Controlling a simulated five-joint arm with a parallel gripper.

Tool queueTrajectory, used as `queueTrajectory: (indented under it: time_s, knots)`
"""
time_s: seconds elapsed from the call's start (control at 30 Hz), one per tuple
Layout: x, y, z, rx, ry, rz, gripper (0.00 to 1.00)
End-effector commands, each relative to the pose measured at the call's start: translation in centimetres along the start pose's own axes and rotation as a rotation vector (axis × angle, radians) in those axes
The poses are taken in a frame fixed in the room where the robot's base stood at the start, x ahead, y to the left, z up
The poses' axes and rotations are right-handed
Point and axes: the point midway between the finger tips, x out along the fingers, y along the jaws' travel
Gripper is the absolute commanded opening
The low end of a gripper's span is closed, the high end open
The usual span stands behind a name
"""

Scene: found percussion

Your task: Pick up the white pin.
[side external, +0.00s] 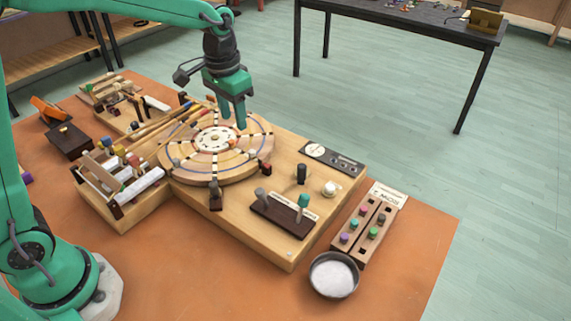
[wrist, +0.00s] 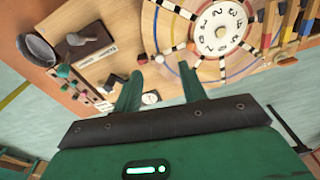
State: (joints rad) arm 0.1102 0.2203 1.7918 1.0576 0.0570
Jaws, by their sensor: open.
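A small pale pin (side external: 252,155), which looks like the white pin, stands near the rim of the round wooden disc (side external: 196,180). In the wrist view a small white pin (wrist: 160,59) shows just beyond and between my fingertips, with the disc (wrist: 205,72) to its right. My gripper (side external: 233,120) is above the disc, fingers pointing down, open and empty. It also shows open in the wrist view (wrist: 160,72). The pin is apart from both fingers. An orange pin (side external: 232,143) is on the disc below my fingertips.
A small red-and-black block (side external: 265,168) sits beside the disc. A dark lever block (side external: 283,215), a white knob (side external: 331,188), a slotted block with coloured pegs (side external: 366,226) and a bowl of white grains (side external: 334,275) lie to the right. Wooden racks crowd the left.

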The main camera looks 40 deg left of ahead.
Motion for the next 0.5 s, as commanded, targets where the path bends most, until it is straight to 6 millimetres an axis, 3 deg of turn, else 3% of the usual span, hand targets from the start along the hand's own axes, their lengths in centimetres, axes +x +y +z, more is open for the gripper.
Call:
queueTrajectory:
  time_s: [0.2,0.5]
  knots:
    - [2.9,0.6,-2.3,0.023,-0.055,0.004,0.41]
    - [3.9,0.8,-3.0,0.030,-0.072,0.005,0.41]
